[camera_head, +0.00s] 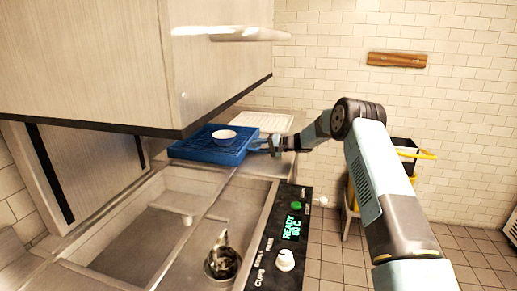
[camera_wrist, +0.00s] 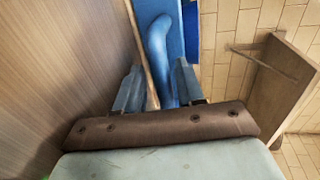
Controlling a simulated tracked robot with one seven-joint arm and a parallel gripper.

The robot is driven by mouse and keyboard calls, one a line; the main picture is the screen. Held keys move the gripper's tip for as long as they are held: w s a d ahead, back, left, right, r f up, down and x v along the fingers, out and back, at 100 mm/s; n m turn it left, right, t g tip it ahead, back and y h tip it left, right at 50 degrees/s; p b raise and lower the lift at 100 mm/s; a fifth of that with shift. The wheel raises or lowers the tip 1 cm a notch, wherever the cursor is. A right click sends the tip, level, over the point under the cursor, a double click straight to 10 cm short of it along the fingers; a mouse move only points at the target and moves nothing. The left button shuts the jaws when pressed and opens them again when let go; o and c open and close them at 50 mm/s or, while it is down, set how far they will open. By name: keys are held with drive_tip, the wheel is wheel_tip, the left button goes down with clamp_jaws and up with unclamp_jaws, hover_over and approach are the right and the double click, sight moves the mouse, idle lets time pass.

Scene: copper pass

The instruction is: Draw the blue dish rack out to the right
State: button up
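The blue dish rack (camera_head: 190,151) lies on the steel counter under the cabinet's lower edge, with a white bowl (camera_head: 224,136) in it. My gripper (camera_head: 262,143) is at the rack's right end. In the wrist view, my gripper (camera_wrist: 158,80) has its fingers apart, with a blue rounded bar (camera_wrist: 160,45), seemingly part of the rack, between them. The bar is close to the right finger, and a gap shows on the left. Firm contact on both sides cannot be seen.
A large cabinet or hood (camera_head: 120,60) overhangs the counter at left. A steel sink (camera_head: 140,225) with a metal cup (camera_head: 222,263) lies in front. A control panel (camera_head: 285,245) reads READY. A pale ribbed surface (camera_head: 262,122) lies behind the rack. A yellow cart (camera_head: 352,195) stands at right.

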drive_tip(key=v, duration=1.3)
drive_tip(key=shift+d, duration=0.4)
drive_tip(key=s+d+r+n+g+h, duration=0.1)
drive_tip(key=s+r+h, duration=0.3)
drive_tip(key=s+r, duration=0.85)
drive_tip(key=s+r+n+g+h, duration=0.15)
drive_tip(key=s+r+h, duration=0.45)
drive_tip(key=s, duration=1.1)
drive_tip(key=s+d+r+t+h, duration=0.1)
drive_tip(key=s+d, duration=0.3)
drive_tip(key=s, duration=0.6)
drive_tip(key=s+d+t+h, duration=0.2)
drive_tip(key=s+d, duration=0.2)
drive_tip(key=s, duration=0.7)
drive_tip(key=s+d+r+t+h, duration=0.1)
drive_tip(key=s+d, duration=0.3)
drive_tip(key=s, duration=0.7)
drive_tip(key=shift+r+h, duration=0.3)
drive_tip(key=shift+h, duration=0.3)
